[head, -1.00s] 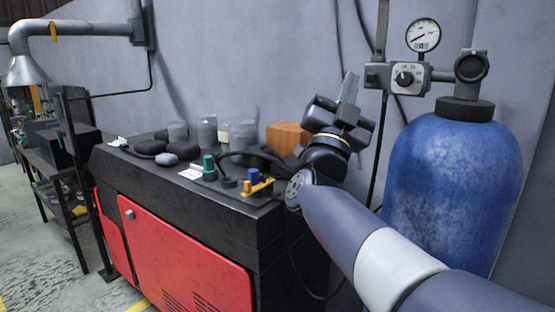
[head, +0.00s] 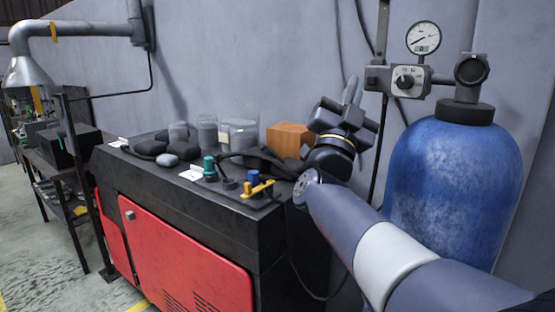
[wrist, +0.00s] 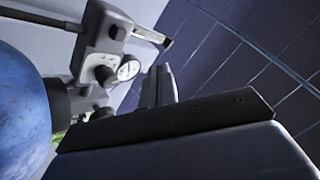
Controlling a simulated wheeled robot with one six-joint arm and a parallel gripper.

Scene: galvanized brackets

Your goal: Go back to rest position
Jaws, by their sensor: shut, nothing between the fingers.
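My gripper (head: 351,91) is raised above the right end of the black-topped red cabinet (head: 225,212), in front of the grey wall. Its fingers point up and are together, with nothing held. In the wrist view, my gripper (wrist: 159,86) also shows its fingers close together, pointing toward the wall and apart from everything. My arm reaches in from the lower right of the head view and hides part of the blue gas cylinder and the cabinet's right end.
The blue cylinder (head: 450,180), with its regulator (head: 405,80) and gauge (head: 423,38), stands close right of my gripper. Glass jars (head: 207,131), dark lumps (head: 182,151), fittings (head: 209,168) and an orange block (head: 289,139) sit on the cabinet. Open floor (head: 35,250) lies left.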

